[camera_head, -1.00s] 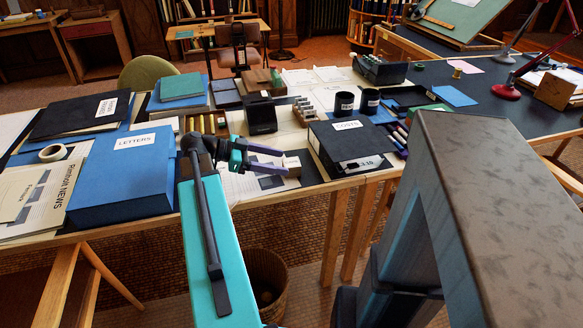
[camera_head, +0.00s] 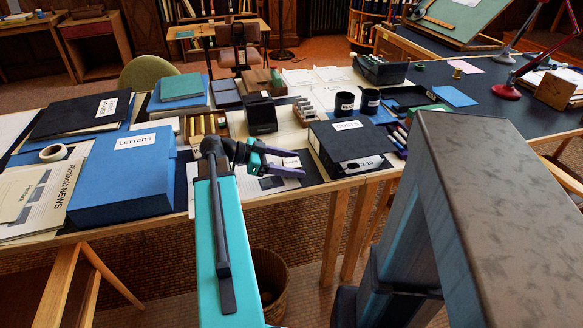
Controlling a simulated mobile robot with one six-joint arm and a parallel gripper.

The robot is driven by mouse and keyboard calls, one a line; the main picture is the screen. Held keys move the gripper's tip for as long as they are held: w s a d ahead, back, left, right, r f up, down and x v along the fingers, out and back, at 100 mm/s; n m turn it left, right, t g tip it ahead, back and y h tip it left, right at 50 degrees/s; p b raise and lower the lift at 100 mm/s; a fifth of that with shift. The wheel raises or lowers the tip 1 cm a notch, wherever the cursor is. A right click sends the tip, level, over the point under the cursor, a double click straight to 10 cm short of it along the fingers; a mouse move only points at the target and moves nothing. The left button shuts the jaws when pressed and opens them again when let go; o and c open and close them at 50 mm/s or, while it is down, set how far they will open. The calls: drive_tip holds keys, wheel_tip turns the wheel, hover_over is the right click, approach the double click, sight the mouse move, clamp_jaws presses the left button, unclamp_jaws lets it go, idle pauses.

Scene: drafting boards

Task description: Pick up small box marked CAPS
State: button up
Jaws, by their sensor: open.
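My gripper (camera_head: 301,163) is open, its two dark purple fingers pointing right, low over the front edge of the near desk (camera_head: 330,184). Between the fingers there is a pale patch; I cannot tell whether it is a small white box or the paper below. No box with a readable CAPS label shows, and the fingers may hide it. The black box marked COSTS (camera_head: 350,143) stands just right of the fingertips.
The blue LETTERS box (camera_head: 122,180) stands left of my arm. A black device (camera_head: 262,114) and small yellowish blocks (camera_head: 200,125) lie behind the gripper. Two black cups (camera_head: 344,104) stand behind the COSTS box. A wicker basket (camera_head: 270,285) is under the desk edge.

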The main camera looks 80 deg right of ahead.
sight(292, 162)
idle(0.5)
drive_tip(key=c, duration=1.2)
drive_tip(key=shift+r, duration=0.2)
drive_tip(key=shift+r, duration=4.8)
